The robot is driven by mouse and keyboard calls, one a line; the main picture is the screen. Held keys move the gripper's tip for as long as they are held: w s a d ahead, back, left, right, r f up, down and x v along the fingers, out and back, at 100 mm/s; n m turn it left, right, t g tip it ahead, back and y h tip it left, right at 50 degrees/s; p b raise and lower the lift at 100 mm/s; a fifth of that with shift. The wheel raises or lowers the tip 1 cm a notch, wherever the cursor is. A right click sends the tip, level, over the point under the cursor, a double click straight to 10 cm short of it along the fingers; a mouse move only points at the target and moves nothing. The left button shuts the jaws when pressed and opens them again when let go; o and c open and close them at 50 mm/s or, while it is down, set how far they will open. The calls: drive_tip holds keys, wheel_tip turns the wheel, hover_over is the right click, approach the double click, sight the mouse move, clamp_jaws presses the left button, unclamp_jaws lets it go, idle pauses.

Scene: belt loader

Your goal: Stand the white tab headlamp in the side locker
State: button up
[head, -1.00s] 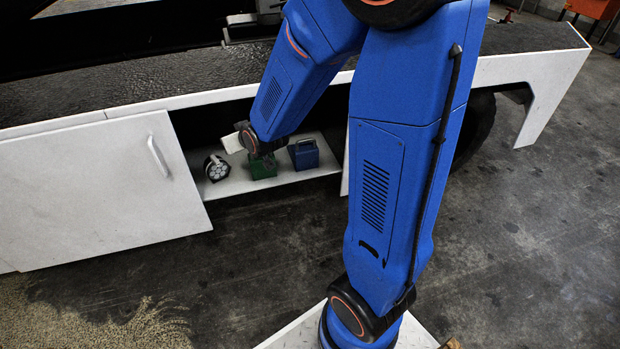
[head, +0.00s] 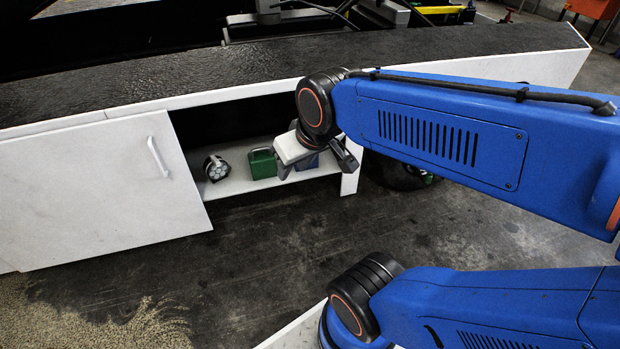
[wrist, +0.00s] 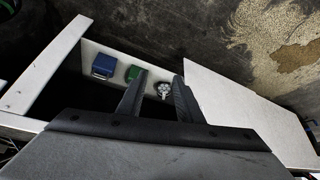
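The headlamp (head: 217,168), a dark round body with several pale lenses and a light piece at its top, is at the left end of the side locker's white shelf (head: 237,187). Its lenses face outward; I cannot tell if a white tab is on it. In the wrist view the headlamp (wrist: 163,90) shows between the fingers, some way beyond them. My gripper (head: 346,156) is in front of the locker's right part, to the right of the headlamp and apart from it. The wrist view shows my gripper (wrist: 159,78) with fingers apart and nothing between them.
A green box (head: 262,163) stands right of the headlamp. A blue box (head: 308,163) is further right, partly hidden by my gripper. A white door panel (head: 100,195) with a handle borders the opening on the left. The locker's deck (head: 150,82) overhangs the opening. Floor in front is clear.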

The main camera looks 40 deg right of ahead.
drive_tip(key=shift+g, duration=0.4)
drive_tip(key=s, duration=0.5)
drive_tip(key=shift+s+d+r, duration=0.15)
drive_tip(key=shift+s+r, duration=0.1)
drive_tip(key=shift+s, duration=0.15)
idle(0.5)
